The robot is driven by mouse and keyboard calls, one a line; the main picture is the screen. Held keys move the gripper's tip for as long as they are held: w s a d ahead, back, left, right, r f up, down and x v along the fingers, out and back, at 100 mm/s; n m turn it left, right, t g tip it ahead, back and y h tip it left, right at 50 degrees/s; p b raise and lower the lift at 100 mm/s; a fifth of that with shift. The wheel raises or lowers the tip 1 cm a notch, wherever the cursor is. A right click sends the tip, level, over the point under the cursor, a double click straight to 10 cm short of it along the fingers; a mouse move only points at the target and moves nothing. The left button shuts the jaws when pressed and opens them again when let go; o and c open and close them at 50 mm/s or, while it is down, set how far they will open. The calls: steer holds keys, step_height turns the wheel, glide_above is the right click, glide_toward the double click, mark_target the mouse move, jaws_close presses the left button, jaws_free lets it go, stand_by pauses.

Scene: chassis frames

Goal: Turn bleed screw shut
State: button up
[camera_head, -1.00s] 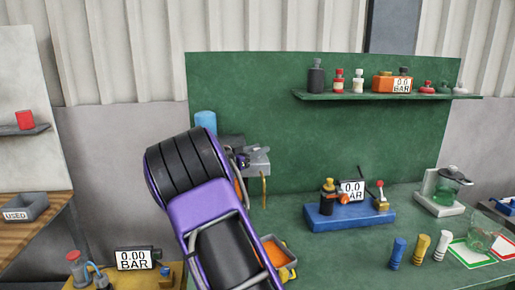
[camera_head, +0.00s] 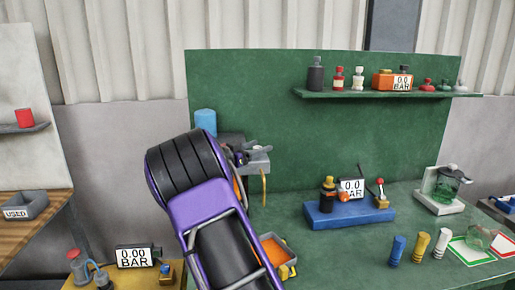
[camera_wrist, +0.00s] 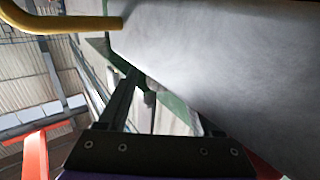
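A grey metal block (camera_head: 258,158) with a thin yellow bent pipe (camera_head: 264,182) stands at the left of the green bench, beside my purple and black arm. In the wrist view the block's pale grey face (camera_wrist: 225,50) fills the upper right, and the yellow pipe (camera_wrist: 60,24) crosses the top left. My gripper (camera_wrist: 162,100) has its two dark fingers apart, close to the block. The block's face covers part of the right finger. No object shows clearly held between them. I cannot make out the bleed screw. In the head view my arm hides the gripper.
A blue base (camera_head: 350,212) with a gauge stands mid-bench. An orange-lined bin (camera_head: 285,262) lies right of my arm. A yellow unit with a gauge (camera_head: 135,257) is at lower left. A shelf (camera_head: 390,94) of bottles hangs behind. Open bench lies around the blue base.

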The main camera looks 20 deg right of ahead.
steer(key=shift+a, duration=0.1)
steer(key=v, duration=1.7)
steer(key=shift+a, duration=0.15)
